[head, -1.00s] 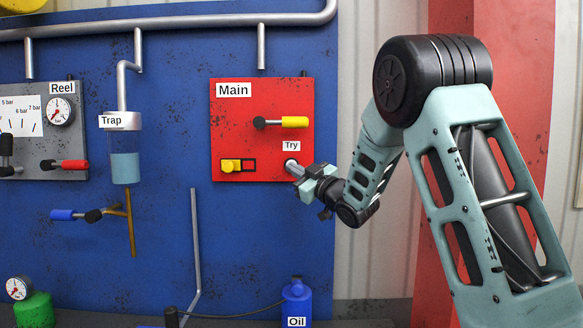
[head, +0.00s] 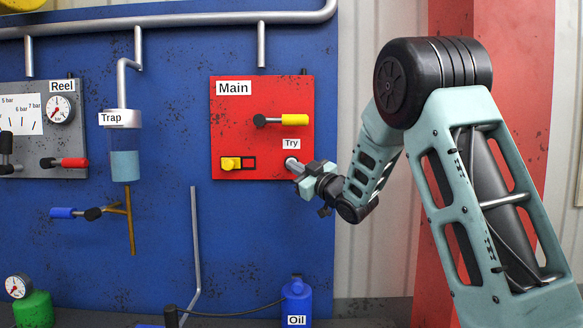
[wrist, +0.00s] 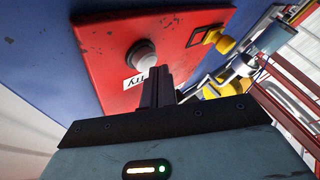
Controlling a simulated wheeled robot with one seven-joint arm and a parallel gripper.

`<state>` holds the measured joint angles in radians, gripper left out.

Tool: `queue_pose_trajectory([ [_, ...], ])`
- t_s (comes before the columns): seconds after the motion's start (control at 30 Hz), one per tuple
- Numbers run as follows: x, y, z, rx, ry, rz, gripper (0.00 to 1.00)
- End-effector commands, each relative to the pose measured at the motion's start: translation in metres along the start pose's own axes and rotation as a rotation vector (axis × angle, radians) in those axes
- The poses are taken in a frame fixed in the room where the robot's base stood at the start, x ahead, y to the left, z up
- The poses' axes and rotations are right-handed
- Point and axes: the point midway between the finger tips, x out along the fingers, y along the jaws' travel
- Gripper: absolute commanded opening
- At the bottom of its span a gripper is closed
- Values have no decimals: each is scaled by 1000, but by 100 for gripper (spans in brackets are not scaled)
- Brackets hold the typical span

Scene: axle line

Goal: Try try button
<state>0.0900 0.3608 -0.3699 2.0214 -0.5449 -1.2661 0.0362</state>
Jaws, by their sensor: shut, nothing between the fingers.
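The try button is a round grey-white button (wrist: 142,54) on the red Main panel (head: 226,126), under the "Try" label (head: 291,145). In the head view the button (head: 291,161) shows just beyond my fingertips. My gripper (head: 298,168) is shut and empty, pointing at the button from the lower right. In the wrist view its closed dark fingers (wrist: 156,80) reach up close to the button. I cannot tell whether the tips touch it.
The Main panel also carries a yellow-handled lever (head: 294,120) and a yellow slide switch (head: 231,163). A Trap vessel (head: 124,164) and the Reel panel (head: 20,92) are to the left. A blue oil bottle (head: 297,299) stands below.

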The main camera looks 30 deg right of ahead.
Motion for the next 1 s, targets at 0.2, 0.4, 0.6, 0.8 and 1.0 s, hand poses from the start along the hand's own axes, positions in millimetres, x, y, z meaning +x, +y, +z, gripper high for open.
queue_pose_trajectory([
  [0.2, 0, 0, 0, 0, 0, -1, 0],
  [0.4, 1, 0, 0, 0, 0, -1, 0],
  [0.6, 2, 1, 2, 0, 0, -1, 0],
  [0.8, 4, 2, 3, 0, -1, -1, 0],
  [1.0, 6, 4, 4, -1, -1, -1, 0],
])
